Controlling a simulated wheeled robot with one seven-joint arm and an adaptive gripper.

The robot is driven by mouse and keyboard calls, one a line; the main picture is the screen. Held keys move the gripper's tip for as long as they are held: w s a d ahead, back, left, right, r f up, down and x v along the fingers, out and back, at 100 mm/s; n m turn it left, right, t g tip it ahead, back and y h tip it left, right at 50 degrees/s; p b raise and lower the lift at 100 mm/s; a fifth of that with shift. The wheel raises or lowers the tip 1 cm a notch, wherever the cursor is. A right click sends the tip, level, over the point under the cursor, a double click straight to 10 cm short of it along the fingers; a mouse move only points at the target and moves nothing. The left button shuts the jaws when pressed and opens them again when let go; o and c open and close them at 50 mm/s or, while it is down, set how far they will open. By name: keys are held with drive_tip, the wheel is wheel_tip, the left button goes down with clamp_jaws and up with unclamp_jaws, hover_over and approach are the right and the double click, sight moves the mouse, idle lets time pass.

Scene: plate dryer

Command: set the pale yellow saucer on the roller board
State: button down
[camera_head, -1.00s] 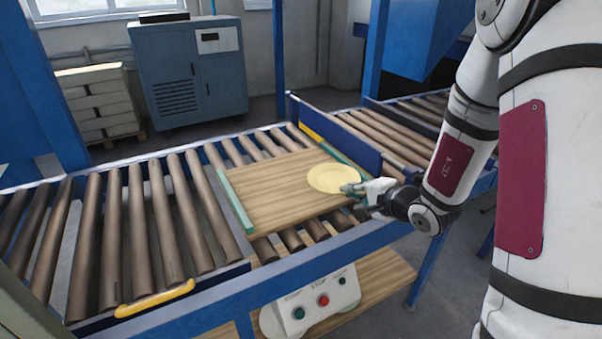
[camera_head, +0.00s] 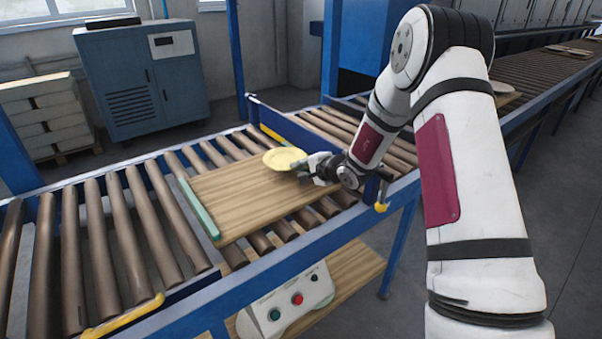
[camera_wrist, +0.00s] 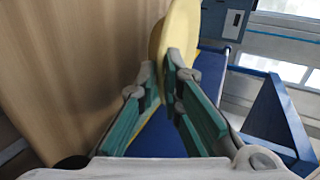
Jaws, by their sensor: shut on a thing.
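The pale yellow saucer (camera_head: 285,159) is over the far right part of the wooden roller board (camera_head: 235,199). My gripper (camera_head: 304,169) is shut on the saucer's near right rim. In the wrist view the saucer (camera_wrist: 180,30) stands between the green-padded fingers of my gripper (camera_wrist: 163,80), with the board's wood (camera_wrist: 60,60) close on its left. Whether the saucer touches the board or hangs just above it, I cannot tell. The board lies across the rollers and has a green strip on its left edge.
Bare rollers (camera_head: 110,235) run to the left of the board, and the conveyor's blue rail passes in front. A control box with buttons (camera_head: 290,305) sits below. A blue-grey cabinet (camera_head: 140,80) and stacked pale blocks (camera_head: 45,115) stand behind. Another roller line runs at the far right.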

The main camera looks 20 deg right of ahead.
drive_tip(key=shift+f, duration=0.95)
drive_tip(key=shift+f, duration=0.15)
drive_tip(key=c, duration=1.7)
unclamp_jaws()
